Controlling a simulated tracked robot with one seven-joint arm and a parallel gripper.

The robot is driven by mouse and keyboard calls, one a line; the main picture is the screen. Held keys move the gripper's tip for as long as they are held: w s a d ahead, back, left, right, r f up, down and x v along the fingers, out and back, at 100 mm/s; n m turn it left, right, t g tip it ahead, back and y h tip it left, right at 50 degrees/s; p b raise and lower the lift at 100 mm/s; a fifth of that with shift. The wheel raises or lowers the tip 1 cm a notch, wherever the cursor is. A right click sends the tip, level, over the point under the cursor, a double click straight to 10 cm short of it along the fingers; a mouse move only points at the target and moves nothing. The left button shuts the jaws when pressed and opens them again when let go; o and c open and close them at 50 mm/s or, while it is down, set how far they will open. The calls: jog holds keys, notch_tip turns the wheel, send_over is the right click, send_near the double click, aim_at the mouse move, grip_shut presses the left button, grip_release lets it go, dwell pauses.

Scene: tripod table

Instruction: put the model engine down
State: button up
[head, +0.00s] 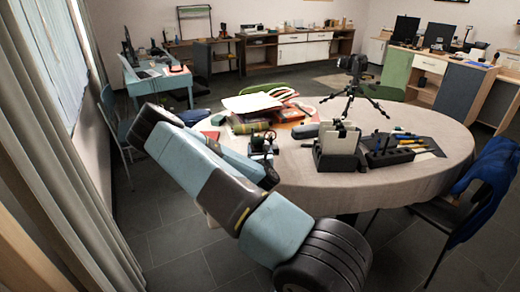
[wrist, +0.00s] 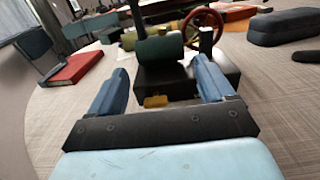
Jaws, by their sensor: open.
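The model engine (wrist: 160,50) has a dark green boiler, a red spoked flywheel and a black base. In the wrist view it stands upright on the cloth-covered round table, straight ahead of my gripper (wrist: 161,72). The jaws are open, with one blue finger on each side of the black base. I cannot tell whether either finger touches it. In the head view the engine (head: 263,145) is near the table's left front edge, just beyond the end of my arm. My fingers are mostly hidden there.
Books and papers (head: 250,103) lie behind the engine. A red book (wrist: 73,69) is to its left, a dark case (wrist: 283,26) to its right. A tripod (head: 352,85), a card holder (head: 338,152) and a tool block (head: 388,155) stand farther right on the table (head: 430,183).

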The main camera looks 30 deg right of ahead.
aim_at(258, 143)
jog(key=shift+x, duration=2.7)
jog(key=shift+c, duration=0.4)
grip_shut()
